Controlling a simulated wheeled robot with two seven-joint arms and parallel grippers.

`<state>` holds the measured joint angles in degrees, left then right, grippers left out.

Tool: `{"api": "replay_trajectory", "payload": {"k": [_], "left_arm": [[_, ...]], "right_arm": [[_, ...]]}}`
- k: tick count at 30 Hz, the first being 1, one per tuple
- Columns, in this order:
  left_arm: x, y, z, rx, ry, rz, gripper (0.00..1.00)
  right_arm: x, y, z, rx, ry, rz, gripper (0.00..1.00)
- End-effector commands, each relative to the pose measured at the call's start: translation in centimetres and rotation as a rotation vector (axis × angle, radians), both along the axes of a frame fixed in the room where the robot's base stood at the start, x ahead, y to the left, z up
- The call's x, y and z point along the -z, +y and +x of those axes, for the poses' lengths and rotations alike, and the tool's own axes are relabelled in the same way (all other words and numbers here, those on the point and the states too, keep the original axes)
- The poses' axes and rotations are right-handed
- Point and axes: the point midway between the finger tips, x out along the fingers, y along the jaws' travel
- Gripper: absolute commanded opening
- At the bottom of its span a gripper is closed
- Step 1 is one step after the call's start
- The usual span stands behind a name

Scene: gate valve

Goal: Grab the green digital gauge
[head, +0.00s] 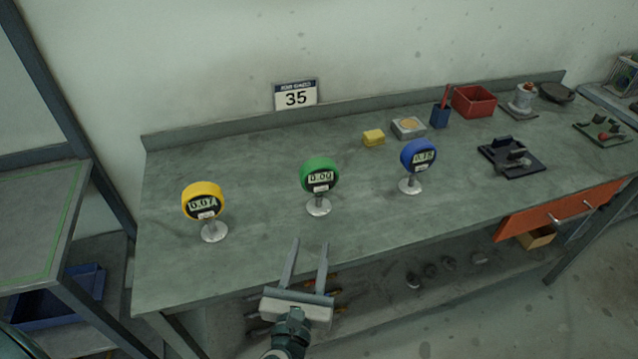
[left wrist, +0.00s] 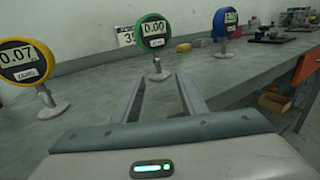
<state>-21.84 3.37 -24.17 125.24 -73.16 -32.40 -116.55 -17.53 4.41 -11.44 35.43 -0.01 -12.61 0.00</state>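The green digital gauge (head: 320,174) stands upright on a round silver base in the middle front of the workbench, its display reading 0.00. It also shows in the left wrist view (left wrist: 153,33), beyond my fingers and roughly in line with the gap between them. My left gripper (head: 308,243) is open and empty at the bench's front edge, short of the green gauge and not touching it. Its two fingers also show spread in the left wrist view (left wrist: 160,82). My right gripper is not in view.
A yellow gauge (head: 204,202) stands left of the green one and a blue gauge (head: 418,157) right of it. A yellow block (head: 373,138), a red bin (head: 474,101) and a black fixture (head: 511,157) lie farther right. The bench top (head: 265,215) between the gauges is clear.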

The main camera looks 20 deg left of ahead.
Motion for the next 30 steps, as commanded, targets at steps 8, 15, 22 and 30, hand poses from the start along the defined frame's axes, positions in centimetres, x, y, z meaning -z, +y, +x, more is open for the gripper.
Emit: {"api": "replay_trajectory", "payload": {"k": [8, 15, 22, 30], "left_arm": [[-0.4, 0.5, 3.8, 0.0, -0.003, 0.001, 0.39], [-0.4, 1.1, 8.2, -0.001, -0.002, 0.001, 0.39], [-0.2, 1.5, 11.1, 0.0, -0.001, 0.0, 0.39], [-0.1, 1.6, 11.7, 0.0, 0.0, 0.0, 0.39]], "right_arm": [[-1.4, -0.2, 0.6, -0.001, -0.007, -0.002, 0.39], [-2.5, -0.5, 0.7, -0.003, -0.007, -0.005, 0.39], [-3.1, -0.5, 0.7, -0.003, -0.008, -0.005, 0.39], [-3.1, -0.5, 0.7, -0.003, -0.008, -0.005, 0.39]]}}
